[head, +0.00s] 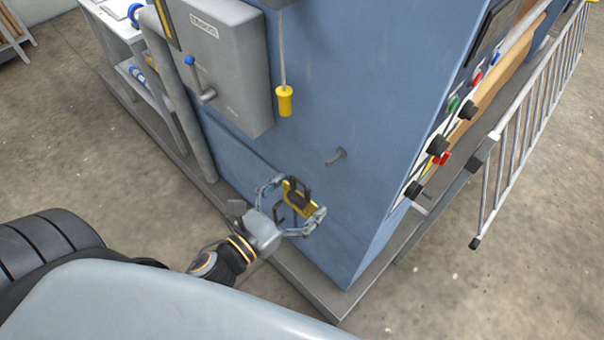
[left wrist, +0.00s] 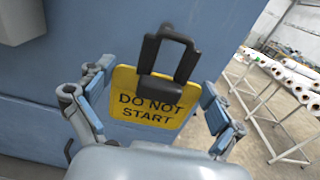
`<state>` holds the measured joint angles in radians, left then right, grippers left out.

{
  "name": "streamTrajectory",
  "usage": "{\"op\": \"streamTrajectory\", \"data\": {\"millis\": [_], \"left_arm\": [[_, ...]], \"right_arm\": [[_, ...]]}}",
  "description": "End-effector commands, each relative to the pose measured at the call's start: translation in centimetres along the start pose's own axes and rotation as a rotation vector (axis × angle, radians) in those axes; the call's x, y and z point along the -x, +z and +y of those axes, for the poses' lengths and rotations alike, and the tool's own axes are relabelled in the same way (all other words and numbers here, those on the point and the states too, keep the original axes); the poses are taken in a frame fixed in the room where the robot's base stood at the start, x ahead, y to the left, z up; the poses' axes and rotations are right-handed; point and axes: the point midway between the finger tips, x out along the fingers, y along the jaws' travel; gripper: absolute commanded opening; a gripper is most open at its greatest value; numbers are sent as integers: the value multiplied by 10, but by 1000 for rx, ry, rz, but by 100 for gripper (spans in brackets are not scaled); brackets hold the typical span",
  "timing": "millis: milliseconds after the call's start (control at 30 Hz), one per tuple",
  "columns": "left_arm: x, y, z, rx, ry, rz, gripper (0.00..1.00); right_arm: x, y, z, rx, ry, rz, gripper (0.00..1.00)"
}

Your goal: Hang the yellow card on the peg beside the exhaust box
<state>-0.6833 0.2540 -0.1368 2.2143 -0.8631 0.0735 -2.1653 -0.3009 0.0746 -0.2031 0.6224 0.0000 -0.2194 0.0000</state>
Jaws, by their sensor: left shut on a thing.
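My left gripper (head: 296,208) is shut on the yellow card (head: 309,210), in front of the lower blue panel. In the left wrist view the card (left wrist: 135,110) reads "DO NOT START" and sits between the fingers, with a black loop (left wrist: 152,55) standing up from its top. The peg (head: 336,157) is a short grey stub on the blue panel, above and right of the gripper in the head view. The card is apart from the peg. The exhaust box (head: 228,60) is a grey box up and left of the peg. My right gripper is not in view.
A yellow handle (head: 284,101) hangs on a rod between the exhaust box and the peg. A blue-knobbed lever (head: 198,80) sticks out of the box. Buttons and knobs (head: 438,146) line the right face, beside a metal guard rail (head: 508,140). The panel around the peg is clear.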

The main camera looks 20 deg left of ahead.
Motion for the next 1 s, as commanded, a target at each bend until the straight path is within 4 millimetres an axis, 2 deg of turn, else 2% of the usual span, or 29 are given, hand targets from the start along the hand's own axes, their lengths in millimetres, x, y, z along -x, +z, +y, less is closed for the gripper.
{"op": "streamTrajectory", "data": {"millis": [33, 100, 367, 1000], "left_arm": [[0, 8, 0, -5, -14, 3, 69], [0, 8, 0, -9, -25, 6, 69], [-8, 6, 0, -8, -32, 5, 69], [-46, 4, -1, -9, -30, 6, 69]], "right_arm": [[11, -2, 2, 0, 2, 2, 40], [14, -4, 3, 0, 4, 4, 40], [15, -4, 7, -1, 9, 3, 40], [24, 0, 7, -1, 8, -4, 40]]}}
